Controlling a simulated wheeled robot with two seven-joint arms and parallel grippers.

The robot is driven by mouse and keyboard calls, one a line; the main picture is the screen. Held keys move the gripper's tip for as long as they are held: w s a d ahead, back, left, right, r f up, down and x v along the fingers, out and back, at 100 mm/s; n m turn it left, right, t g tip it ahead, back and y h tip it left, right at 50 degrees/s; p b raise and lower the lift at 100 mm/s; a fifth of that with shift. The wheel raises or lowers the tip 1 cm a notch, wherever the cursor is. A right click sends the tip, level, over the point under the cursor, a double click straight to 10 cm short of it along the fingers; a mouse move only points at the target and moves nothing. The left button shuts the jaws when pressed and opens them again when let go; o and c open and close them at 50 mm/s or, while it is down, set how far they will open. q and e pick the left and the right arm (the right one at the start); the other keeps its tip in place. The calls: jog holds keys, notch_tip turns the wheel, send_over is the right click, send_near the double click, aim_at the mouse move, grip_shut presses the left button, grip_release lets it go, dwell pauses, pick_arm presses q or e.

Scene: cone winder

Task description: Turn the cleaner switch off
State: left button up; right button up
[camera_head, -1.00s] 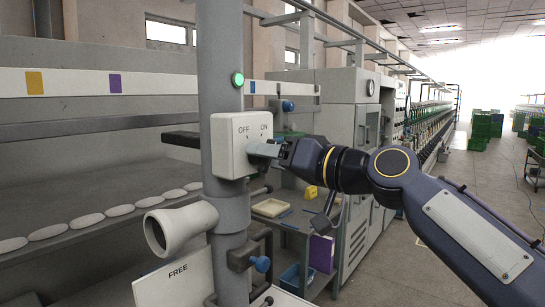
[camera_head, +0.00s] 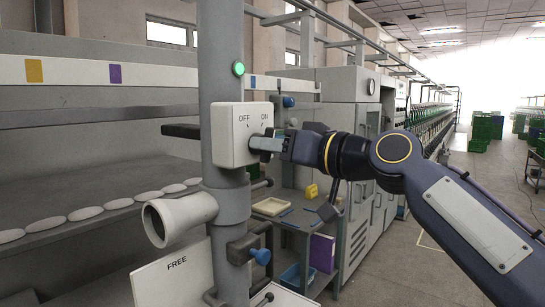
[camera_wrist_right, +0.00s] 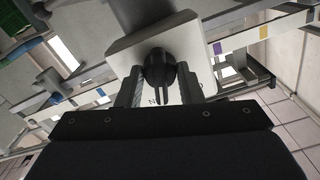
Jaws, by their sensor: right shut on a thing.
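The cleaner switch is a white box (camera_head: 232,138) on a grey vertical pipe, with OFF at its upper left and ON at its upper right. My right gripper (camera_head: 263,144) is at the lower right of its front face, and its fingers hide most of the knob in the head view. In the right wrist view, the dark knob (camera_wrist_right: 160,66) sits between the two fingers of my right gripper (camera_wrist_right: 161,88), which are shut on it. The knob's pointer extends toward the partly hidden lettering. A green lamp (camera_head: 239,69) above the box is lit. My left gripper is not visible.
A white funnel-shaped nozzle (camera_head: 178,216) juts from the pipe below the box. A FREE sign (camera_head: 172,279) and a blue knob (camera_head: 262,257) are lower down. A grey cabinet (camera_head: 345,118) stands behind my right arm. The aisle at the right has open floor.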

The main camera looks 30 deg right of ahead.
jog(key=shift+n+b, duration=2.75)
jog(key=shift+n, duration=1.95)
jog(key=shift+d, duration=0.1)
jog(key=o, duration=1)
jog(key=shift+c, duration=0.2)
jog(key=v, duration=0.7)
jog(key=shift+s+b, duration=0.35)
jog(key=shift+s, duration=0.05)
